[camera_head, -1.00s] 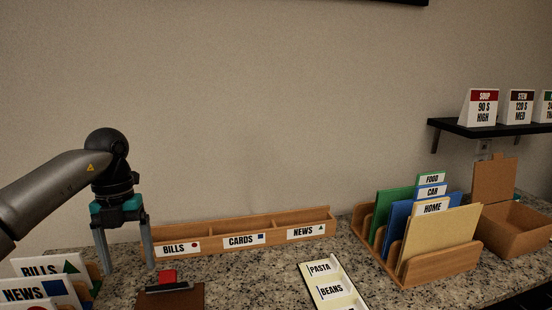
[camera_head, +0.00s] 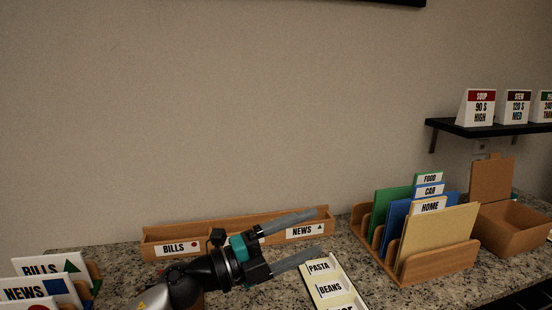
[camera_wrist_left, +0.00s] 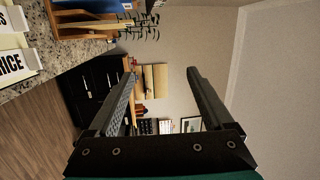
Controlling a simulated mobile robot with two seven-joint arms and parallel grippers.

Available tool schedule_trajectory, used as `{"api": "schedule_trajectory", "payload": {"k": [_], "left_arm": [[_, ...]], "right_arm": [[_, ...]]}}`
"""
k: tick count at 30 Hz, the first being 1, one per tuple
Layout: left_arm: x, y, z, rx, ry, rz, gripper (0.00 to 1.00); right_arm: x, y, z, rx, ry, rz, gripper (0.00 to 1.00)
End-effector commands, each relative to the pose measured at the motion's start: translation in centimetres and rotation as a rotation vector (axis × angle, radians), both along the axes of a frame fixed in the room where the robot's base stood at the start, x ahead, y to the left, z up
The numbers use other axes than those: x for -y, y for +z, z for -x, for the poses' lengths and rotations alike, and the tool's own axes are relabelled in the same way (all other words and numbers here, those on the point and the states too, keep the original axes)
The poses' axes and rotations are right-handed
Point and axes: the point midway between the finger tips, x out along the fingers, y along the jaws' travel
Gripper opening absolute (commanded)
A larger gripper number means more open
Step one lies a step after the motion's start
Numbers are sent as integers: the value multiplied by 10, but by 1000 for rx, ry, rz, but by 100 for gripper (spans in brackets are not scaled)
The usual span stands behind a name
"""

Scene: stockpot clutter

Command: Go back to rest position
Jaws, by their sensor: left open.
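My left gripper (camera_head: 305,238) is open and empty in the head view. It lies nearly level over the counter, its fingers pointing right, in front of the wooden sorter (camera_head: 215,236). It hides the sorter's middle label; the BILLS and NEWS labels show. In the left wrist view the two fingers (camera_wrist_left: 165,88) are wide apart with nothing between them, and the room lies beyond. My right gripper is not in view.
A label board (camera_head: 333,290) with PASTA and BEANS lies below the fingers. A file rack (camera_head: 440,262) with coloured folders and an open cardboard box (camera_head: 512,228) stand at right. White cards (camera_head: 40,290) stand at left. A shelf (camera_head: 485,130) is on the wall.

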Motion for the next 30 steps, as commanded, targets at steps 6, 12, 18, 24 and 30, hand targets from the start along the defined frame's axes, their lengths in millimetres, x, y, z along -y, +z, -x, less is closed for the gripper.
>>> {"api": "schedule_trajectory", "payload": {"k": [6, 12, 18, 24, 30], "left_arm": [[-41, 13, -15, -199, 315, 362, 85], [-103, -24, -20, -469, 640, 583, 85], [-162, -98, 7, -808, 962, 691, 85], [-199, -181, 77, -1197, 1248, 685, 85], [-210, -236, 161, -1539, 1433, 589, 85]], "right_arm": [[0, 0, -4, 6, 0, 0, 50], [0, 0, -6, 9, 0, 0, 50], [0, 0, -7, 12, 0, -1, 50], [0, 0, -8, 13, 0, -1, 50], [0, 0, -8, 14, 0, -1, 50]]}}
